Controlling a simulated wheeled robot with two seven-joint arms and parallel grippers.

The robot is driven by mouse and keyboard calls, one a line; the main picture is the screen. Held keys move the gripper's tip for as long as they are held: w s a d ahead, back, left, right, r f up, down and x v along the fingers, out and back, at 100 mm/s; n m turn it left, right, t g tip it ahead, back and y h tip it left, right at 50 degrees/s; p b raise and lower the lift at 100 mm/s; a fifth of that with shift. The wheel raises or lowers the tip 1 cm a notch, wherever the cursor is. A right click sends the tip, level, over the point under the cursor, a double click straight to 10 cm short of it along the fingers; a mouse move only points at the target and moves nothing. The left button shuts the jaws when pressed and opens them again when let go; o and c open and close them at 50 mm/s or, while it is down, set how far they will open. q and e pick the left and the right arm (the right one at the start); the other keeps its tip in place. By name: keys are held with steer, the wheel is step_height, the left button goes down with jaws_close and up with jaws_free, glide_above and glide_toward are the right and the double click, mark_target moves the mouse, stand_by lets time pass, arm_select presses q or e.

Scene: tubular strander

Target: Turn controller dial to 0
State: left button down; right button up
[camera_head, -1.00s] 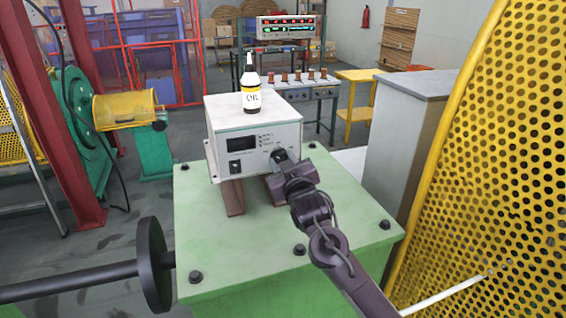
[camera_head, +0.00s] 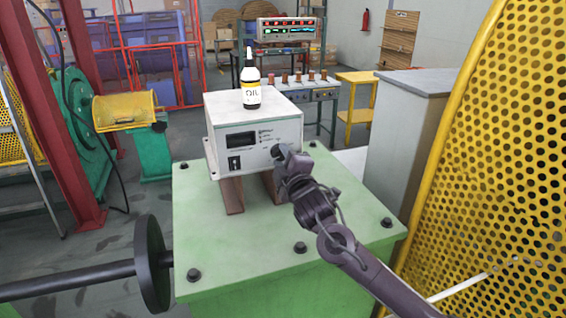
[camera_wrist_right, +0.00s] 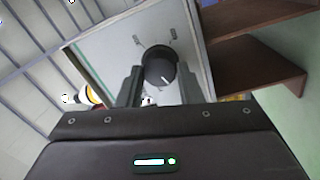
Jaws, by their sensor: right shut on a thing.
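The controller (camera_head: 226,122) is a pale grey box with a dark display and a switch on its front. Its black dial shows in the right wrist view (camera_wrist_right: 160,68), with a white pointer mark on its face. My right gripper (camera_head: 281,155) is at the lower right of the controller's front. In the right wrist view its two fingers (camera_wrist_right: 157,85) are on either side of the dial and shut on it. The dial's scale is too small to read, and in the head view the gripper hides much of the dial. My left gripper is not in view.
An oil bottle (camera_head: 251,88) stands on top of the controller. The controller rests on brown supports (camera_head: 231,194) on a green machine block (camera_head: 250,245) with several bolts. A yellow perforated guard (camera_head: 500,150) and a grey cabinet (camera_head: 402,125) are to the right.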

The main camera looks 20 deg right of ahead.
steer(key=n+b, duration=0.2)
steer(key=n, duration=0.3)
steer(key=shift+f+n+b, duration=0.15)
steer(key=shift+n+b, duration=0.15)
steer(key=shift+n, duration=0.1)
stand_by(0.3)
steer(key=o, duration=1)
steer(key=shift+s+d+f+b, duration=0.1)
steer(key=shift+s+b, duration=0.7)
steer(key=shift+s, duration=1.2)
steer(key=shift+s+d+b, duration=0.1)
steer(key=shift+s+b, duration=0.7)
steer(key=shift+s, duration=1.15)
steer(key=shift+f, duration=0.1)
